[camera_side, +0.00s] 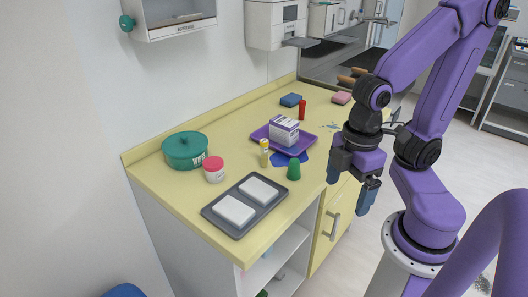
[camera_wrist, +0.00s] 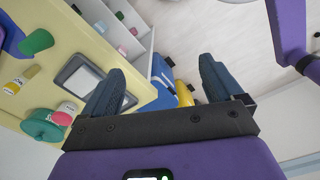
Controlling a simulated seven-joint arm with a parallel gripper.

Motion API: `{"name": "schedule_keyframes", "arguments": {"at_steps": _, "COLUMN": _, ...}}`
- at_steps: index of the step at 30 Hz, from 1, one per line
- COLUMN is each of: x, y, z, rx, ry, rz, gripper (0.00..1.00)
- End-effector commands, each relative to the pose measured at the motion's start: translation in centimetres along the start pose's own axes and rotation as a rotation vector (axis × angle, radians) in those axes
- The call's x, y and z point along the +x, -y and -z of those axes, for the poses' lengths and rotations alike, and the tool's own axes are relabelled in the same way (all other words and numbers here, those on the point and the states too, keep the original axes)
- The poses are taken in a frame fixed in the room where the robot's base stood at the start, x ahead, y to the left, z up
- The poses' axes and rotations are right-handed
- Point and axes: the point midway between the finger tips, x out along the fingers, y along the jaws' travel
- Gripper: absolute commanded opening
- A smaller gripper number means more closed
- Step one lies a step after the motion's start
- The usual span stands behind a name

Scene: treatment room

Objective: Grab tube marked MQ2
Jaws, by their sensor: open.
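No MQ2 marking can be read in either view. In the side view, a yellow tube (camera_side: 264,153) stands upright on the yellow worktop, left of the purple tray; its label is too small to read. A red tube (camera_side: 302,110) stands upright farther back, also with no readable label. My gripper (camera_side: 350,185) is open and empty, fingers pointing down, off the worktop's right front edge and apart from both tubes. In the wrist view my gripper (camera_wrist: 158,86) shows two spread dark-blue fingers with nothing held between them.
A green cup-like piece (camera_side: 294,169) stands near the front edge. A purple tray (camera_side: 310,143) holds a white-and-purple box (camera_side: 284,130). A grey tray (camera_side: 241,230) with two white blocks, a pink-lidded jar (camera_side: 214,170) and a green pot (camera_side: 185,151) stand left. Sponges lie behind.

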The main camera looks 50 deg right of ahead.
Motion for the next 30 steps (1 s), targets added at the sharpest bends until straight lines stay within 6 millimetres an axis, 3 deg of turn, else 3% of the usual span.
{"name": "schedule_keyframes", "arguments": {"at_steps": 8, "x": 0.0, "y": 0.0, "z": 0.0, "rx": 0.0, "ry": 0.0, "rz": 0.0, "gripper": 0.93}}
{"name": "schedule_keyframes", "arguments": {"at_steps": 11, "x": 0.0, "y": 0.0, "z": 0.0, "rx": 0.0, "ry": 0.0, "rz": 0.0, "gripper": 0.61}}
{"name": "schedule_keyframes", "arguments": {"at_steps": 12, "x": 0.0, "y": 0.0, "z": 0.0, "rx": 0.0, "ry": 0.0, "rz": 0.0, "gripper": 0.58}}
{"name": "schedule_keyframes", "arguments": {"at_steps": 23, "x": 0.1, "y": -0.7, "z": 0.3, "rx": -0.004, "ry": 0.026, "rz": -0.017, "gripper": 0.58}}
{"name": "schedule_keyframes", "arguments": {"at_steps": 26, "x": 0.4, "y": -2.4, "z": 0.9, "rx": -0.017, "ry": 0.085, "rz": -0.057, "gripper": 0.58}}
{"name": "schedule_keyframes", "arguments": {"at_steps": 30, "x": 0.8, "y": -6.2, "z": 2.2, "rx": -0.045, "ry": 0.22, "rz": -0.134, "gripper": 0.58}}
